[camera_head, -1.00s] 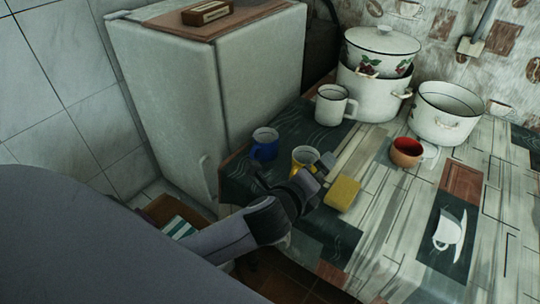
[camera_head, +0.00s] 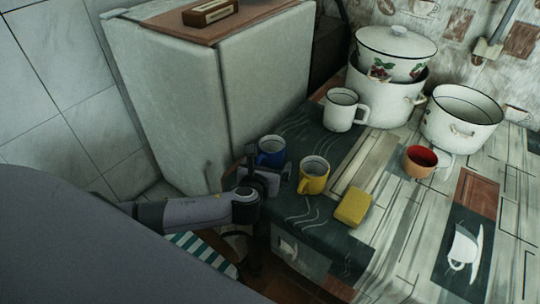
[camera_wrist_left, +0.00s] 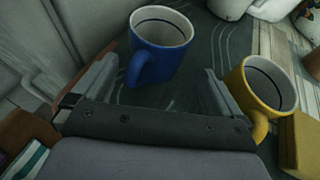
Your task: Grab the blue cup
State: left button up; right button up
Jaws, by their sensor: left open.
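The blue cup (camera_head: 271,152) stands upright near the left edge of the patterned table, beside the fridge. In the left wrist view the blue cup (camera_wrist_left: 159,46) is ahead of the jaws, its handle pointing down-left toward the gripper. My left gripper (camera_head: 266,174) is just in front of the cup in the head view and hides its lower part. In the wrist view the left gripper (camera_wrist_left: 155,88) is open, with its fingers spread apart and nothing held; the cup handle reaches toward the gap between them. My right gripper is not in view.
A yellow cup (camera_head: 313,176) stands close to the right of the blue cup, by the right finger. A yellow sponge (camera_head: 353,207), a white mug (camera_head: 341,110), an orange cup (camera_head: 420,162) and enamel pots (camera_head: 462,115) stand farther right. The fridge (camera_head: 215,95) rises on the left.

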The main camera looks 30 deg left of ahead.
aim_at(269, 160)
pick_arm(q)
jog(key=shift+a+b+x, duration=0.1)
jog(key=shift+b+x, duration=0.05)
jog(key=shift+x, duration=1.1)
jog(key=shift+a+b+x, duration=0.15)
jog(key=shift+x, duration=1.15)
jog(key=shift+s+f, duration=0.1)
jog(key=c, duration=0.9)
jog(key=shift+c, duration=1)
